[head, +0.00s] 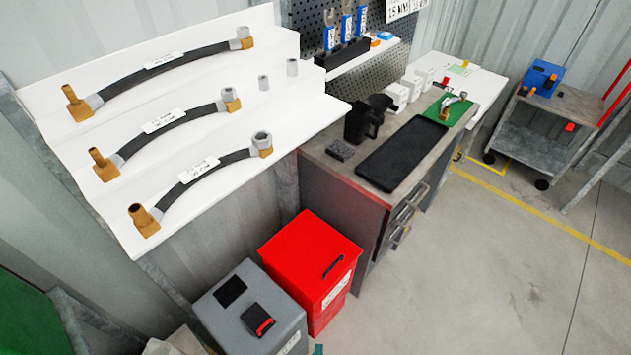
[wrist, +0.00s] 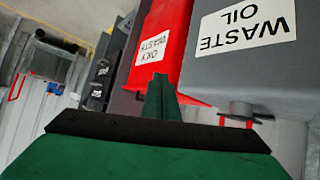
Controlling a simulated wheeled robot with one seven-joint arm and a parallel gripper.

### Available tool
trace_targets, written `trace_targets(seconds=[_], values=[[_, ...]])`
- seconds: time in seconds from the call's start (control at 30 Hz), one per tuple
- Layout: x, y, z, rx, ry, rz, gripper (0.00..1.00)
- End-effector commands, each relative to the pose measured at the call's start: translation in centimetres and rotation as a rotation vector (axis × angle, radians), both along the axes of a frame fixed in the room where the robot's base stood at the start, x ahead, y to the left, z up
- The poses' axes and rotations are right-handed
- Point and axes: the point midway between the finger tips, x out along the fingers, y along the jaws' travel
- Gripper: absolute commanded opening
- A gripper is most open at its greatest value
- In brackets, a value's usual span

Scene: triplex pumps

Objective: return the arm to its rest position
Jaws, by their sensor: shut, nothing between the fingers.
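My gripper (wrist: 160,92) shows in the wrist view as dark green fingers, pressed together with nothing between them. Behind the fingertips in that view are a red oily waste bin (wrist: 160,30) and a grey waste oil container (wrist: 240,75); their labels appear upside down. I cannot tell the exact gap between the fingers and the bins. In the head view most of my arm is out of sight, with only a small green tip at the bottom edge by the red bin (head: 310,255).
The grey container (head: 250,305) stands beside the red bin. Above them is a white stepped shelf (head: 215,110) with several hoses. A workbench (head: 335,185) with a black tray (head: 400,155) stands behind. A cart (head: 560,115) is far right. The floor at right is clear.

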Motion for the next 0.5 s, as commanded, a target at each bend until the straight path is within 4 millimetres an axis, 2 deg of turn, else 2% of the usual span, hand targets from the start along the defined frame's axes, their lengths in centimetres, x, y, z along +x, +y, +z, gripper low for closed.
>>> trace_targets(seconds=[0.03,0.2,0.37,0.5], values=[[-1.8,0.1,1.0,0.017,-0.006,0.025,0.00],[-6.2,1.2,5.6,0.068,-0.071,0.102,0.00],[-9.4,1.7,11.5,0.098,-0.165,0.137,0.00],[-11.6,1.6,17.2,0.104,-0.259,0.135,0.00]])
